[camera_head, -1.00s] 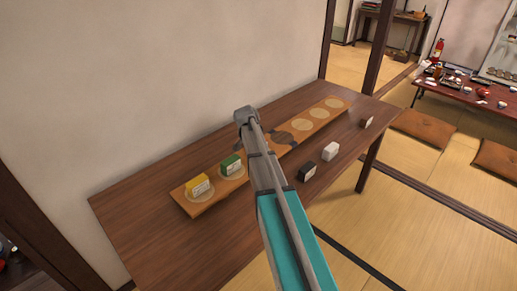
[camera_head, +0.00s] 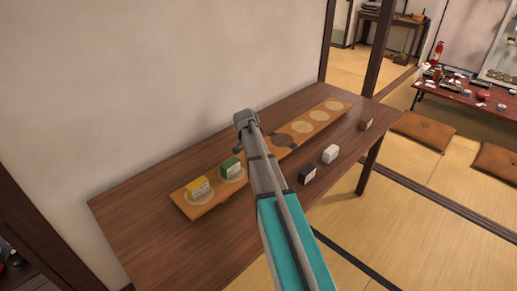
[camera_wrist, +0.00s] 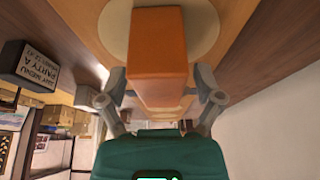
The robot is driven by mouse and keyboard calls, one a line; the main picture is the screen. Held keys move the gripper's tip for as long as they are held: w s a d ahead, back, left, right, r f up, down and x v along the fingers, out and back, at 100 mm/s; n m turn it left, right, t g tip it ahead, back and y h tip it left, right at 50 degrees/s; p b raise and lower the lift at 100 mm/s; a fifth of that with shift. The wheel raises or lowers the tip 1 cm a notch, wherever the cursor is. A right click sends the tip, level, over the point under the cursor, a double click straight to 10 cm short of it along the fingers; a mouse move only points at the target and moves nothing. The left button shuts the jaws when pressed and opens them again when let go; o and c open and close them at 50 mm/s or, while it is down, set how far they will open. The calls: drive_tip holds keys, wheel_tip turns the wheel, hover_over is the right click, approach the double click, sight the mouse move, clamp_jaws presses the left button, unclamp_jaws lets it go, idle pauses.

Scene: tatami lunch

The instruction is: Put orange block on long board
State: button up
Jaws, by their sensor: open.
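The long wooden board (camera_head: 207,209) with pale round spots lies along the brown table. A yellow block (camera_head: 198,187) and a green block (camera_head: 230,167) sit on its near-left spots. In the wrist view the orange block (camera_wrist: 157,45) is at a pale spot (camera_wrist: 200,25) on the board, between my gripper's fingers (camera_wrist: 159,78). The fingers are open, with visible gaps beside the block. I cannot tell whether the block's base fully touches the board.
The wall is close behind the board. The table's (camera_head: 150,235) front left is clear. Pale spots at the board's far end are empty.

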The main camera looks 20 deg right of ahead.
drive_tip(key=shift+r, duration=0.1)
drive_tip(key=p+v, duration=1.1)
drive_tip(key=v, duration=0.1)
idle(0.6)
drive_tip(key=shift+s, duration=0.1)
idle(0.6)
drive_tip(key=s+a+n+y, duration=0.2)
drive_tip(key=s+a+n, duration=0.5)
drive_tip(key=s, duration=0.5)
drive_tip(key=s+a+f+n+g+y, duration=0.1)
drive_tip(key=s+a+n+y, duration=0.1)
drive_tip(key=s+a+n, duration=0.5)
drive_tip(key=s+a, duration=0.4)
drive_tip(key=s, duration=0.1)
drive_tip(key=shift+a+f+g, duration=0.15)
drive_tip(key=shift+a+g, duration=0.1)
drive_tip(key=shift+g, duration=0.05)
